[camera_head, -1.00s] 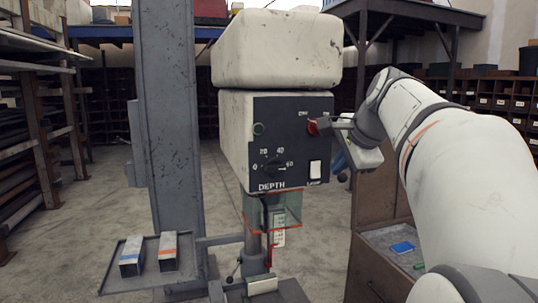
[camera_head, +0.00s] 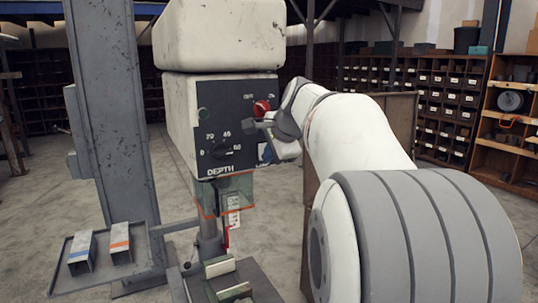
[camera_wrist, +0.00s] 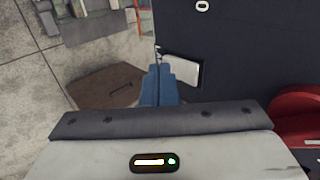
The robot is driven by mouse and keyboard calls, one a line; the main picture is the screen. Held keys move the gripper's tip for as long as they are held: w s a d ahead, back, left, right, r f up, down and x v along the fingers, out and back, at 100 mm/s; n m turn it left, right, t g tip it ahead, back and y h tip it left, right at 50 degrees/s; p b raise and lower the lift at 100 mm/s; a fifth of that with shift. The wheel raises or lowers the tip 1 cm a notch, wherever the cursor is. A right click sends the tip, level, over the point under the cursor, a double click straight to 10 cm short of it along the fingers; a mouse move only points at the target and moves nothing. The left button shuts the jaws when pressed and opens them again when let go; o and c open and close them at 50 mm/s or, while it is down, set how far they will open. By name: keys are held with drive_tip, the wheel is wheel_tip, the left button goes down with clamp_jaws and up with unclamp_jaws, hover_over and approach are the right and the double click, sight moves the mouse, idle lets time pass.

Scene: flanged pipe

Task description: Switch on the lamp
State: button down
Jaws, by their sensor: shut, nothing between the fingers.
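In the wrist view the white rocker switch (camera_wrist: 186,72) shows clearly on the dark panel. My gripper (camera_head: 265,152) has blue fingers, shut together and empty, in front of the panel's lower right corner. In the wrist view the gripper's fingertips (camera_wrist: 158,72) are just left of the switch, overlapping its left edge in the picture. I cannot tell whether they touch it. In the head view the fingers hide most of the switch.
A red knob (camera_head: 261,107) sits above my gripper on the panel, also close to my wrist in the wrist view (camera_wrist: 300,108). A side tray (camera_head: 62,280) holds two metal blocks. A clear guard (camera_head: 238,195) hangs below the head.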

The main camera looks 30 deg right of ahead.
drive_tip(key=shift+w+a+f+b, duration=0.15)
drive_tip(key=shift+a+f+b, duration=0.05)
drive_tip(key=shift+b, duration=0.1)
drive_tip(key=shift+d+r, duration=0.15)
drive_tip(key=shift+d, duration=0.1)
drive_tip(key=shift+r+p, duration=0.8)
drive_tip(key=s+r+b, duration=0.2)
drive_tip(key=s+r, duration=0.3)
drive_tip(key=s, duration=0.7)
drive_tip(key=shift+s+d+b, duration=0.2)
drive_tip(key=shift+s+b, duration=0.05)
drive_tip(key=shift+b, duration=0.1)
